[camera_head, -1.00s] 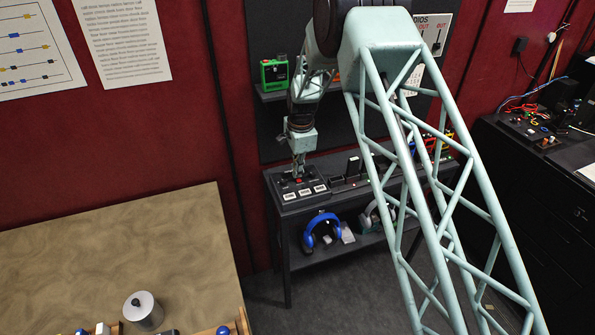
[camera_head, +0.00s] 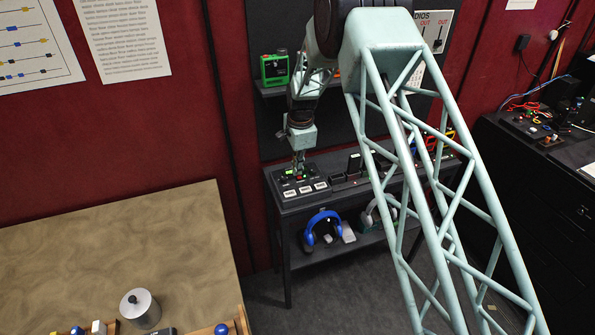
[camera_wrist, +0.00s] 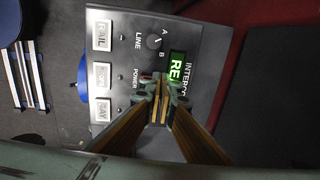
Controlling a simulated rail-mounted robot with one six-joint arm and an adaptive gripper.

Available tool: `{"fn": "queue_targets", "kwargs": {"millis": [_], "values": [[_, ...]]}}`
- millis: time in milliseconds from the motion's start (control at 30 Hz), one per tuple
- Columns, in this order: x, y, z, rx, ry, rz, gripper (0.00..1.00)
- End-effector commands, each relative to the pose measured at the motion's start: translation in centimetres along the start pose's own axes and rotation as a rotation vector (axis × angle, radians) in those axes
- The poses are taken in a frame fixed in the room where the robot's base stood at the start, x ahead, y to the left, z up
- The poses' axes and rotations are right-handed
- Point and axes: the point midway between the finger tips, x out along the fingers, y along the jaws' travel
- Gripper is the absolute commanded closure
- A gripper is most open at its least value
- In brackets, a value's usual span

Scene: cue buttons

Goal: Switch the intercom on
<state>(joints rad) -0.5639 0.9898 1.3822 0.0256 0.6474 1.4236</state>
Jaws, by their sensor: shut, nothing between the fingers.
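The intercom (camera_wrist: 199,97) is a grey box on the narrow dark shelf unit; it also shows in the head view (camera_head: 290,190). Its green display (camera_wrist: 177,67) is lit and shows letters starting "RE", the rest hidden by my gripper. It has a LINE knob (camera_wrist: 154,41) marked A and B, a POWER label, and square white buttons (camera_wrist: 101,77) in a row. My gripper (camera_wrist: 160,87) is shut and empty, its fingertips over the panel by the POWER label and covering part of it. In the head view my gripper (camera_head: 298,163) is just above the intercom; contact cannot be told.
Blue headphones (camera_head: 322,228) lie on the lower shelf. A green device (camera_head: 275,69) stands on the upper shelf. Other dark devices (camera_head: 353,163) sit to the right of the intercom. A tan table (camera_head: 130,240) holds a metal canister (camera_head: 140,307) at lower left.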

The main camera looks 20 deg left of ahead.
Motion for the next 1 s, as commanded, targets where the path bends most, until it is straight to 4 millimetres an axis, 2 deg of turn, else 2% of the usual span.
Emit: {"fn": "queue_targets", "kwargs": {"millis": [300, 1000], "values": [[0.5, 0.3, 0.1, 0.0, -0.001, 0.004, 1.0], [0.2, 2.1, 0.1, 0.0, -0.002, 0.012, 1.0]]}}
